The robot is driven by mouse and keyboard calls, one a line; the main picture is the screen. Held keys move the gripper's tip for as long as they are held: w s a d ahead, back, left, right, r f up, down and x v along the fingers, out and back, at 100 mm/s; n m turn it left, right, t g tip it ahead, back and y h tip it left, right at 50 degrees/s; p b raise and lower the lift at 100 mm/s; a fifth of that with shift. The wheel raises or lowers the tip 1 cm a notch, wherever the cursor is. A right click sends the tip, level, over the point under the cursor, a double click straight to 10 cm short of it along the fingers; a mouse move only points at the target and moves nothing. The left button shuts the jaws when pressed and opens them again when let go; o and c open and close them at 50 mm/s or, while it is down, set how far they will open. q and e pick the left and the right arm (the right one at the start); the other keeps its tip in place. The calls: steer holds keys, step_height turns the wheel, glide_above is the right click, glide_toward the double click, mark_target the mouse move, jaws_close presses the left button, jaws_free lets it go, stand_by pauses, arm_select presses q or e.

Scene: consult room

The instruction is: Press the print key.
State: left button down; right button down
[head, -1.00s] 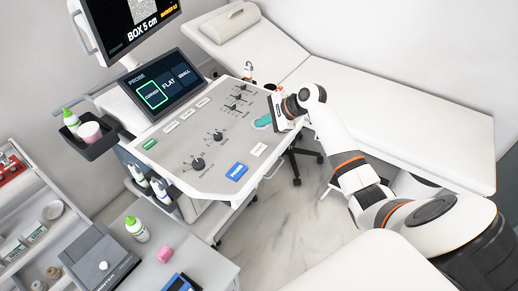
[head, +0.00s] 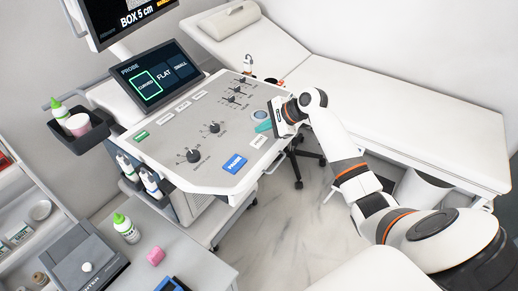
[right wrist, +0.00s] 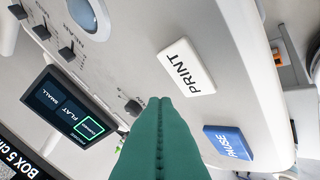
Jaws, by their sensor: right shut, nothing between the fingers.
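The print key (head: 258,141) is a white rectangular key near the console's right front corner. It shows large in the right wrist view (right wrist: 186,66), marked PRINT. My right gripper (head: 264,127) is shut and empty, its teal fingers just behind the key in the head view. In the right wrist view the shut fingertips (right wrist: 160,101) appear beside the key's edge, and the key's face is uncovered. I cannot tell their height above the panel. My left gripper is not in view.
A blue pause key (head: 235,164) lies close to the print key. A trackball (head: 260,115), knobs (head: 193,155) and sliders share the console panel (head: 215,177). A touchscreen (head: 158,77) stands behind. A white couch (head: 375,110) is at the right.

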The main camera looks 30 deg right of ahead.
mark_target(259, 142)
steer(key=shift+f, duration=0.95)
stand_by(1.3)
steer(key=shift+f+p, duration=0.25)
steer(key=shift+p, duration=0.15)
steer(key=shift+f, duration=0.2)
